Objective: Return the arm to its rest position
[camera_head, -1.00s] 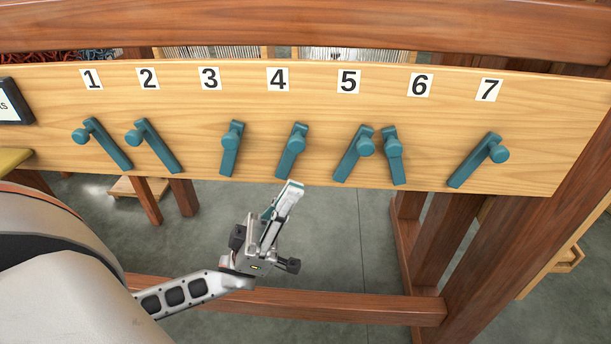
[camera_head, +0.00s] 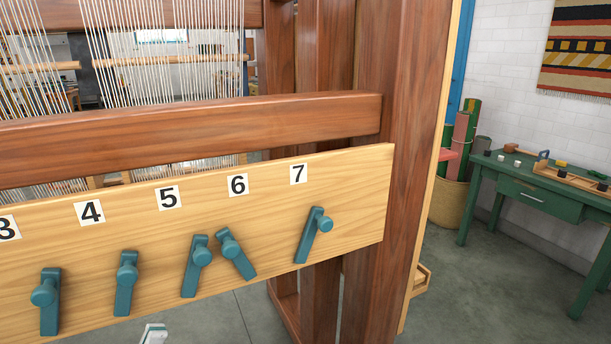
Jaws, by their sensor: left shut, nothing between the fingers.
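Only the tip of my left gripper (camera_head: 154,334) shows, at the bottom edge of the head view. It is shut and empty, below the wooden board (camera_head: 345,190) and apart from the levers. The rest of my left arm is out of the frame. My right gripper is not in view. Teal levers sit on the board under number labels: lever 3 (camera_head: 49,305), lever 4 (camera_head: 126,285), lever 5 (camera_head: 193,268), lever 6 (camera_head: 236,255) and lever 7 (camera_head: 311,236). Lever 6 leans the opposite way from levers 5 and 7.
A brown loom beam (camera_head: 200,130) runs above the board, with white warp threads behind. A thick wooden post (camera_head: 395,130) stands at the right. Beyond it are a green table (camera_head: 535,190) and a basket of rolls (camera_head: 455,205). The grey floor between is mostly clear.

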